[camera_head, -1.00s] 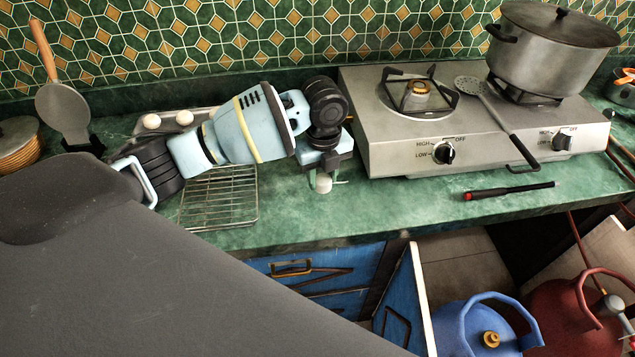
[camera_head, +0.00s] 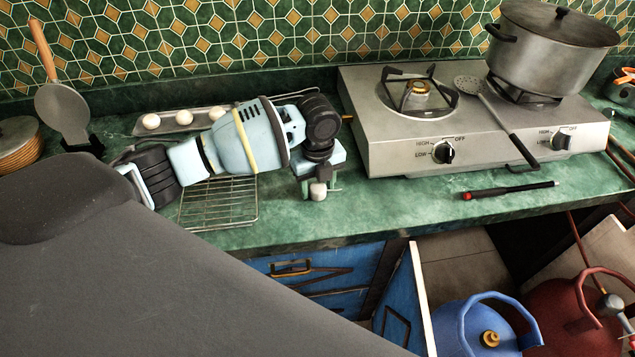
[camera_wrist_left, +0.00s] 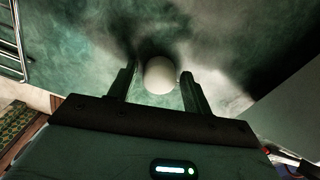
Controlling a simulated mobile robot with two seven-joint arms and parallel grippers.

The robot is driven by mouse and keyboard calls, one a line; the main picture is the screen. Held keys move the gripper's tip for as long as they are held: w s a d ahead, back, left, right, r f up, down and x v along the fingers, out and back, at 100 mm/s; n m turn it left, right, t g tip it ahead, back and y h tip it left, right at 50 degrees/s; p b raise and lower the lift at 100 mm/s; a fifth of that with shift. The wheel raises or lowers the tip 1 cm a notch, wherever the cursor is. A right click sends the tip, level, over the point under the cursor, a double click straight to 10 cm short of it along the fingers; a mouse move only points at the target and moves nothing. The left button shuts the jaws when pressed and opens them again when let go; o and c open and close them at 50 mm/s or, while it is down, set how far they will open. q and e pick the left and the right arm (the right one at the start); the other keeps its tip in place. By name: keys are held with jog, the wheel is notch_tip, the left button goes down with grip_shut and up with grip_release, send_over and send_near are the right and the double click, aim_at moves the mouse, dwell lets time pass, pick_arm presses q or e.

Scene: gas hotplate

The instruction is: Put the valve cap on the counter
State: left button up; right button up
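The valve cap (camera_head: 318,191) is a small pale grey, rounded piece at the green counter (camera_head: 390,205), left of the hotplate. It also shows in the left wrist view (camera_wrist_left: 160,75). My left gripper (camera_head: 319,188) points down over the counter with the cap between its fingers. In the left wrist view the fingers (camera_wrist_left: 160,88) stand on both sides of the cap with narrow gaps, so the gripper looks open. The cap seems to be on or just above the counter; its underside is hidden. My right gripper is not in view.
The steel hotplate (camera_head: 400,150) stands just right of the gripper. A wire rack (camera_head: 220,208) lies to its left, with a tray (camera_head: 204,114) of white round things behind. The counter's front edge is close.

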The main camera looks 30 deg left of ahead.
aim_at(318, 186)
pick_arm(q)
jog(key=shift+o, duration=0.5)
jog(key=shift+r, duration=0.1)
notch_tip(318, 186, up, 12)
jog(key=shift+p, duration=0.4)
jog(key=shift+d, duration=0.1)
